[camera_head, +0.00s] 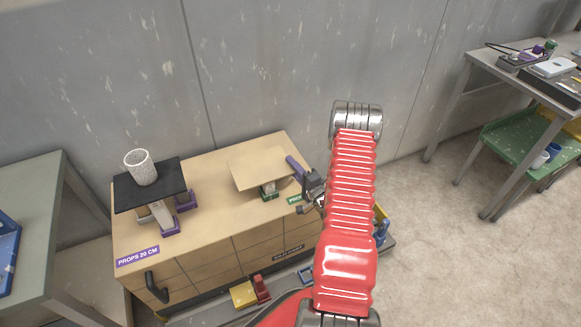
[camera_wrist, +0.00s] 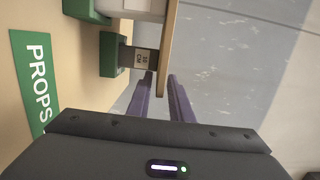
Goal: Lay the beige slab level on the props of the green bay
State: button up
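The beige slab (camera_head: 258,166) lies above the right part of the wooden cabinet top, on the green-footed props (camera_head: 269,190), and looks about level. In the wrist view the slab (camera_wrist: 168,50) shows edge-on. A short dark post on a green foot (camera_wrist: 109,54) and a pale post on another green foot (camera_wrist: 84,9) reach its underside. My gripper (camera_head: 294,168) is at the slab's right side. Its purple fingers (camera_wrist: 160,78) stand on either side of the slab's edge with narrow gaps, so it looks open. Props farther under the slab are hidden.
A dark slab (camera_head: 135,193) with a speckled white cup (camera_head: 140,167) stands on purple-footed props (camera_head: 186,201) at left. The green PROPS label (camera_wrist: 36,85) lies before the green bay. A wall (camera_head: 270,60) stands close behind. Bare cabinet top (camera_head: 215,215) lies between the bays.

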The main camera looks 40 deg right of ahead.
jog(key=shift+o, duration=0.6)
jog(key=shift+r, duration=0.1)
jog(key=s+a, duration=0.1)
jog(key=s, duration=1.1)
jog(key=shift+a, duration=0.4)
